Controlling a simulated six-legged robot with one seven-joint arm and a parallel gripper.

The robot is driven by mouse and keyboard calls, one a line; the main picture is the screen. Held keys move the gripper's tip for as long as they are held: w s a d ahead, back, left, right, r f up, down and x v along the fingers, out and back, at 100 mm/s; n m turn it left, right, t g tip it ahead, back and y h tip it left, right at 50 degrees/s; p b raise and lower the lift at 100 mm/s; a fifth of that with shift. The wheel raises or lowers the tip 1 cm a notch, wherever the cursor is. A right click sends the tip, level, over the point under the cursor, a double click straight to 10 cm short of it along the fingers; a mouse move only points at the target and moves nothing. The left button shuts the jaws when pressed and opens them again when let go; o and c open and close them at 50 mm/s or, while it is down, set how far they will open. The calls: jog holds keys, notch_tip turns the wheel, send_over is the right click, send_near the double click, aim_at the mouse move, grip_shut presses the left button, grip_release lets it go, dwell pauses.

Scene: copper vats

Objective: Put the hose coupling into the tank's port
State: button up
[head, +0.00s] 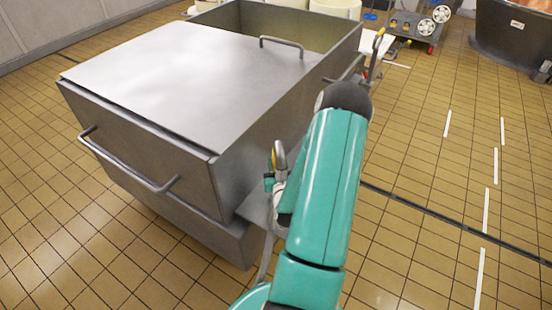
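The tank is a large grey metal vat (226,182) with a flat lid and bar handles, and it fills the left and middle of the head view. I cannot tell whether this is the port, the hose coupling or something else. Another fitting with a yellow part (379,43) stands at the tank's far right corner. My arm hides part of the tank's right side.
The tiled floor (420,150) right of my arm is open, with white dashes and a dark channel across it. A wheeled machine (422,22) stands at the back right, beside a large dark vat (505,45). Pale containers (335,8) stand behind the tank.

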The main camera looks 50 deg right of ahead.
jog(key=shift+w+a+r, duration=0.15)
jog(key=shift+a, duration=0.05)
jog(key=shift+s, duration=0.25)
jog(key=shift+w+f, duration=0.1)
jog(key=shift+f, duration=2.35)
jog(key=shift+f, duration=2)
jog(key=shift+f, duration=0.35)
jog(key=shift+f, duration=0.85)
